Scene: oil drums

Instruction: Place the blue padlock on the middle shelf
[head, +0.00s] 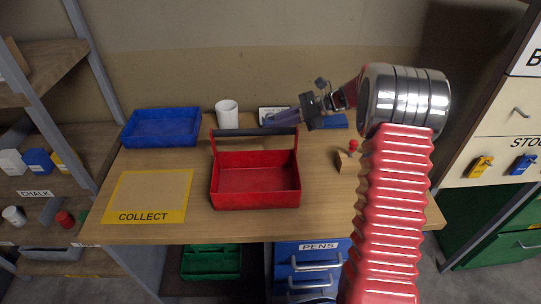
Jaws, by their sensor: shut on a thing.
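A blue padlock (524,164) hangs on the cream panel at the right, beside a yellow padlock (481,167). My gripper (297,114) is over the back of the workbench, far to the left of the blue padlock. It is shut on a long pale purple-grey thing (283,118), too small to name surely. The rack at the left has several shelves; the middle shelf (65,186) is labelled CHALK and holds a white box (12,162) and a blue box (38,159).
The workbench (150,233) carries a blue tray (161,127), a white cup (227,114), a red toolbox (255,187) with a raised handle and a yellow-edged COLLECT mat (150,190). A wooden block with a red knob (349,158) stands near my arm.

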